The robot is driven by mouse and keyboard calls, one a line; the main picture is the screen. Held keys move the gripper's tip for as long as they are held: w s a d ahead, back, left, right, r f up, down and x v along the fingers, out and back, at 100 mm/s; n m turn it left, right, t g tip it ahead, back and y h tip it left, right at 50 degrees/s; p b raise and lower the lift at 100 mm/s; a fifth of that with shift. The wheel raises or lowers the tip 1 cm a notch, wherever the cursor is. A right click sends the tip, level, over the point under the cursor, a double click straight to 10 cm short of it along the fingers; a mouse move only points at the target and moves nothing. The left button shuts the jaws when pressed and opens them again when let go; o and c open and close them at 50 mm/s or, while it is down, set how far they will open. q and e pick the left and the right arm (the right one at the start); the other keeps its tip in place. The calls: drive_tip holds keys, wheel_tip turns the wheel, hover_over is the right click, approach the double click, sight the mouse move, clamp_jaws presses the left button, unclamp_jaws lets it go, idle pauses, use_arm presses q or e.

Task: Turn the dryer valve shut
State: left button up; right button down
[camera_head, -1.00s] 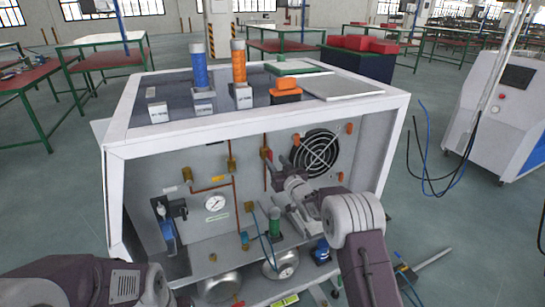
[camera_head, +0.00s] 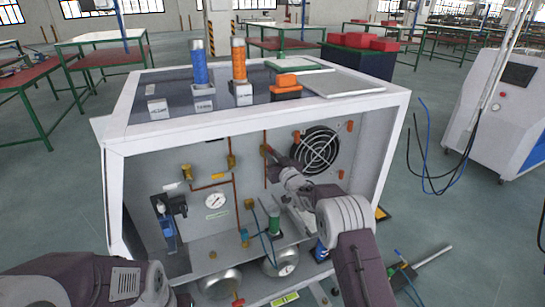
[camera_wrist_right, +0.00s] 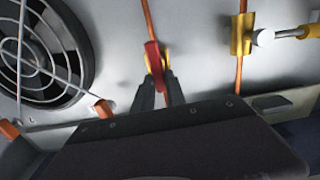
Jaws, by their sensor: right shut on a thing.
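The valve has a red handle (camera_wrist_right: 154,62) and a yellow body, and sits on an orange-copper pipe on the back panel of the generator cabinet. In the right wrist view the handle lies nearly in line with the pipe, tilted slightly. My right gripper (camera_wrist_right: 159,88) is shut on the red handle, with one finger on each side of it. In the head view my right gripper (camera_head: 271,154) reaches to the pipe left of the fan, where its tips hide most of the valve. My left arm shows at the lower left, but its gripper is out of view.
A black fan (camera_head: 315,151) is to the right of the valve. A second yellow valve (camera_wrist_right: 242,36) is on a neighbouring pipe. A pressure gauge (camera_head: 215,200), a green-capped part (camera_head: 274,222) and steel tanks (camera_head: 220,283) are lower in the cabinet.

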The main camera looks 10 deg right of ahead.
drive_tip(key=n+b, duration=0.4)
drive_tip(key=a+f+n+b, duration=0.1)
drive_tip(key=n+b, duration=0.7)
drive_tip(key=shift+s+a+f+n+b, duration=0.25)
drive_tip(key=shift+a+f+n+b, duration=0.05)
drive_tip(key=shift+n, duration=0.1)
drive_tip(key=shift+a+f+n+b, duration=0.1)
drive_tip(key=shift+f+n+b, duration=0.05)
drive_tip(key=shift+n+b, duration=1.95)
drive_tip(key=shift+n, duration=0.4)
drive_tip(key=c, duration=1.4)
unclamp_jaws()
drive_tip(key=shift+o, duration=0.2)
drive_tip(key=shift+s, duration=0.1)
